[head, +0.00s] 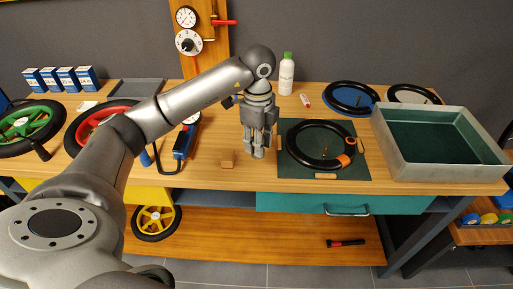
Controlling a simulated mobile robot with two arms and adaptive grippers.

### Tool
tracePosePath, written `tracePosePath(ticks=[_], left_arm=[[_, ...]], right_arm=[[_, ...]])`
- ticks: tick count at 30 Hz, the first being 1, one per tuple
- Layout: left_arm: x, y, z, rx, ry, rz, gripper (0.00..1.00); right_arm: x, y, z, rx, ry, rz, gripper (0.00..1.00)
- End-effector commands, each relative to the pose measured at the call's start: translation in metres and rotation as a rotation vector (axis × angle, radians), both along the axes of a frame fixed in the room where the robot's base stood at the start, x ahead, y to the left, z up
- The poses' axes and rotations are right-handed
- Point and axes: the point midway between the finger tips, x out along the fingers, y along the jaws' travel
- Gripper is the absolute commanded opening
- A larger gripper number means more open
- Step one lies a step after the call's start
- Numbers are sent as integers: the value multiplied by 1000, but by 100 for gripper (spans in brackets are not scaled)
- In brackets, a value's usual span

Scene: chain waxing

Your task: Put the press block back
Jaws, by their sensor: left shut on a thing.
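My left gripper (258,152) points straight down over the wooden bench, just left of the green mat. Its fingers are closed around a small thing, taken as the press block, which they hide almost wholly. I cannot tell whether it touches the bench top. A small wooden block (227,163) sits on the bench to the left of the gripper. The green mat (292,170) carries a black ring-shaped tyre (294,137) with an orange piece (346,160) on its lower right. My right gripper is not in view.
A grey metal tray (482,166) with a green floor stands at the right. A white bottle (286,77) stands behind the mat. Red (77,121) and green (52,112) wheels lie further left. Bare wood surrounds the small block.

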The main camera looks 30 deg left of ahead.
Motion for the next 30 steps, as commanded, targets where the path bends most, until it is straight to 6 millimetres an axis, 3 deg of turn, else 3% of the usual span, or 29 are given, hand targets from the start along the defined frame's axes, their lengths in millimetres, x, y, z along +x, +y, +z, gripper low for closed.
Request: tracePosePath(ticks=[9,15,27,28,30], left_arm=[[15,14,-26,1,2,1,3],[14,13,-50,0,0,-1,3],[15,13,-58,0,-2,-1,3],[15,13,-58,0,-2,-1,28],[14,13,-57,0,-2,-1,37]], right_arm=[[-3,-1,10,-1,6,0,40],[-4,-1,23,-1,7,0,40],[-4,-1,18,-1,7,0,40],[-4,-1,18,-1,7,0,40],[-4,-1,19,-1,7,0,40]])
